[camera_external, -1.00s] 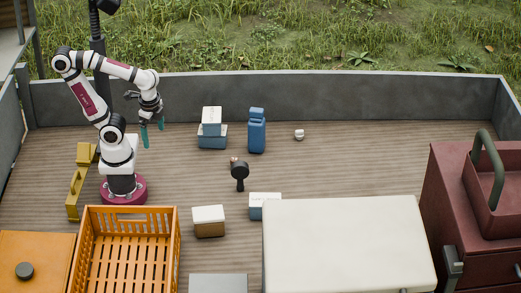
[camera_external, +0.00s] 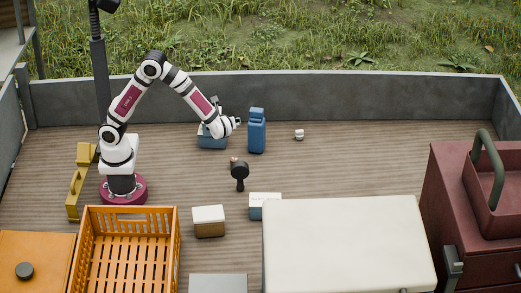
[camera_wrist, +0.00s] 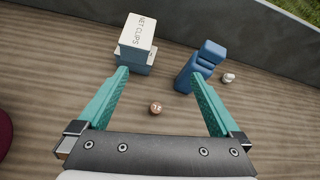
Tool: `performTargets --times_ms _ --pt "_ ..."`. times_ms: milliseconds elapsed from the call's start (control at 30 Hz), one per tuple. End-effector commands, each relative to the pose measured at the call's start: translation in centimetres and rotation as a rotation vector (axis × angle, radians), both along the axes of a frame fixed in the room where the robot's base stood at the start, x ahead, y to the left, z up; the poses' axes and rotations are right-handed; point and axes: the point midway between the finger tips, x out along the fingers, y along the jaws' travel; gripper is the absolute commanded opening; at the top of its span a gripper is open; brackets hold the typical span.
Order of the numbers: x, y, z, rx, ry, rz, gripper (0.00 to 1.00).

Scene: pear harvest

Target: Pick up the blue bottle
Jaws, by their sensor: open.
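The blue bottle (camera_external: 257,134) stands upright on the wooden floor near the back wall. In the wrist view the blue bottle (camera_wrist: 194,74) is ahead of my gripper, behind the right finger's tip and apart from it as far as I can tell. My gripper (camera_wrist: 163,78) is open with its two teal fingers spread and nothing between them. In the external view my gripper (camera_external: 235,124) is just left of the bottle; its fingers are hard to make out there.
A "NET CLIPS" box (camera_wrist: 137,38) on a blue box stands left of the bottle. A small white item (camera_external: 299,134) lies to its right. A black tool (camera_external: 239,174) and a small brown round thing (camera_wrist: 155,108) lie in front. An orange crate (camera_external: 129,212) stands at the front left.

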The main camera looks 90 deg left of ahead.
Motion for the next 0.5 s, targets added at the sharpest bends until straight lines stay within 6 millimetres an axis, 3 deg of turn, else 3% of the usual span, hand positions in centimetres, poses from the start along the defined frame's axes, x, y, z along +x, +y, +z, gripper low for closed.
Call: performTargets --times_ms 33,100,267,500 --pt "2.3 -0.3 -1.8 0.060 0.051 -0.084 1.00" --pt "5.0 -0.9 -3.6 0.130 0.099 -0.190 1.00" --pt "7.4 -0.9 -5.7 0.193 0.142 -0.286 1.00" --pt "8.7 5.1 -8.2 0.193 0.142 -0.284 1.00"
